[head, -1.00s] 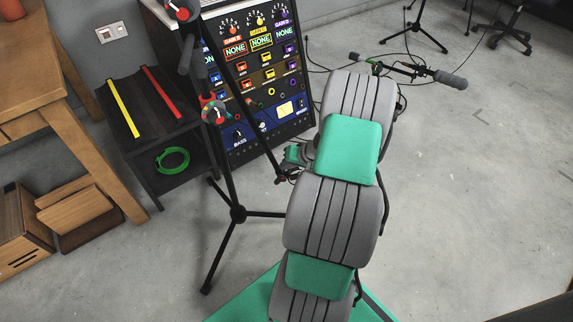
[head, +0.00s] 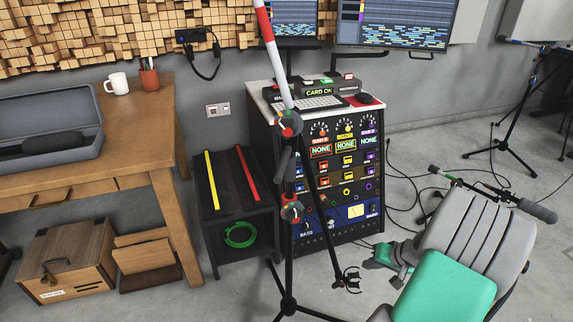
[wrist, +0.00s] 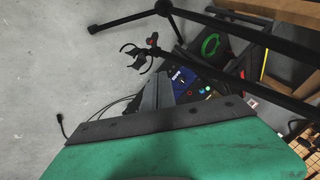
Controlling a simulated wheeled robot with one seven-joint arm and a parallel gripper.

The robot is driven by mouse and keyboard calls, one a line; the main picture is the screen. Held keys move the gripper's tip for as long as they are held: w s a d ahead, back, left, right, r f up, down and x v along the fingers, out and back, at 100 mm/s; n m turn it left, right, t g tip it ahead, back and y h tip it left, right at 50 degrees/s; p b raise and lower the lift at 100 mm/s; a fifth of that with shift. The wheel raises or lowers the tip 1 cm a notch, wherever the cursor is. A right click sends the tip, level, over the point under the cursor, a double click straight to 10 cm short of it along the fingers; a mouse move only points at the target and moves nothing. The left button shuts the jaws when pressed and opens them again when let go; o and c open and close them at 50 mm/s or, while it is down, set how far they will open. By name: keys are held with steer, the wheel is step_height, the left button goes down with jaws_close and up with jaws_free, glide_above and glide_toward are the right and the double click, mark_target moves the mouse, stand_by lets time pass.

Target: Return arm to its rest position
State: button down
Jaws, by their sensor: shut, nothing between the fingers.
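My arm (head: 465,255), with grey ribbed and teal segments, is folded at the lower right of the head view. My gripper (head: 385,258) shows in part beside it, grey and teal, with the rest hidden behind the arm. In the wrist view my gripper (wrist: 156,90) points out past the teal housing, its dark fingers together with nothing visible between them. It appears apart from the things around it.
A black tripod stand (head: 288,300) with a clip mount (head: 348,280) stands close left of my gripper; the mount also shows in the wrist view (wrist: 143,52). Behind are an equipment rack (head: 345,185), a low black shelf (head: 232,215) and a wooden desk (head: 150,165). Cables lie near the rack.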

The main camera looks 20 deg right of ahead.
steer(key=w+a+r+n+g+p, duration=0.1)
steer(key=a+r+n+p, duration=0.1)
steer(key=a+r+p, duration=0.55)
steer(key=w+a+r+n+g+p, duration=0.15)
steer(key=a+r, duration=0.25)
steer(key=r, duration=0.7)
steer(key=a+r+n+g+p, duration=0.1)
steer(key=a+r+p, duration=0.45)
steer(key=r, duration=0.35)
steer(key=s+a+r+n+h+p, duration=0.1)
steer(key=s+a+r+p, duration=0.3)
steer(key=r, duration=0.4)
steer(key=s+a+r+n+h+p, duration=0.1)
steer(key=s+a+r+n+p, duration=0.1)
steer(key=s+a+r+p, duration=0.2)
steer(key=a+r+p, duration=0.2)
steer(key=a+r, duration=0.2)
steer(key=shift+a+r, duration=0.15)
steer(key=shift+r, duration=0.2)
